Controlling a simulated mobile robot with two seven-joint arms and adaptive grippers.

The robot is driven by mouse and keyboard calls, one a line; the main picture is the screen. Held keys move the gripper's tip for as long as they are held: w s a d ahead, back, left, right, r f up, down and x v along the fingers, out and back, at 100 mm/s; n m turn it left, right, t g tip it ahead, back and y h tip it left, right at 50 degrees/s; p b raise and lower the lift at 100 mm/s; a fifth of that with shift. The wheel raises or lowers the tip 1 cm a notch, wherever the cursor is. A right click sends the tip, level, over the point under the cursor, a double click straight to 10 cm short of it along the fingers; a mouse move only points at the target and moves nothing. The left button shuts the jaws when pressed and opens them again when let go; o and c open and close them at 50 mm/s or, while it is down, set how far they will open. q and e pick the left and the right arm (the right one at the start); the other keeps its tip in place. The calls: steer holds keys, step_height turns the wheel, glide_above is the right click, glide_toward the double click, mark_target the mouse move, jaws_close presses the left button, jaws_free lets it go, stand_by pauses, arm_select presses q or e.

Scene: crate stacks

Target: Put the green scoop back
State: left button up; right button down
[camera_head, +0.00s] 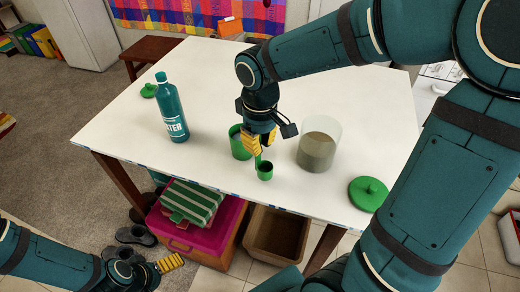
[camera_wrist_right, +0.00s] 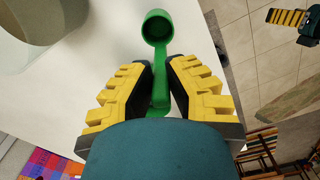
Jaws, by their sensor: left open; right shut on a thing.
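The green scoop (camera_head: 265,171) is held by its handle in my right gripper (camera_head: 259,147), with its round cup hanging below the fingers over the white table. In the right wrist view the scoop (camera_wrist_right: 157,28) lies with its handle between the yellow fingers (camera_wrist_right: 160,75). The green canister (camera_head: 238,146) stands just left of the gripper and is partly hidden by it. The clear jar (camera_head: 325,128) with brownish contents stands to the right of the gripper. My left gripper (camera_head: 166,266) is open and empty, low beyond the table's front edge.
A teal water bottle (camera_head: 171,110) stands at the left of the table. One green lid (camera_head: 368,192) lies at the right edge and another (camera_head: 149,90) at the far left. Crates (camera_head: 203,230) stand below the table. The table's middle left is clear.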

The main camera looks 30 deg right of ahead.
steer(key=shift+f, duration=0.95)
steer(key=shift+f, duration=0.1)
steer(key=shift+f, duration=0.15)
steer(key=c, duration=1.1)
jaws_free()
steer(key=shift+r, duration=0.45)
step_height(320, 180, up, 12)
steer(key=shift+f+p, duration=0.2)
steer(key=shift+p, duration=1)
